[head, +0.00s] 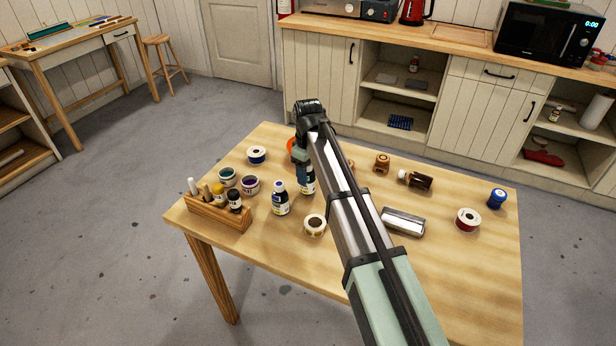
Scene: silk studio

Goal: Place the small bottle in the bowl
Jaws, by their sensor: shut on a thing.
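My gripper (304,172) points down over the left middle of the table. It is shut on a small dark bottle with a pale label (308,188), which hangs upright below the fingers. I cannot tell whether its base touches the table. A similar small bottle, dark with a blue and white label (280,199), stands upright just to the left, apart from my gripper. An orange rim (291,148), perhaps the bowl, shows behind my gripper; my arm hides most of it.
A wooden rack of small jars (218,213) sits at the table's left corner. Several spools and jars stand near it. A brown bottle (416,180) lies on its side, right of my arm, near a silver case (403,222). The front of the wooden table (285,252) is clear.

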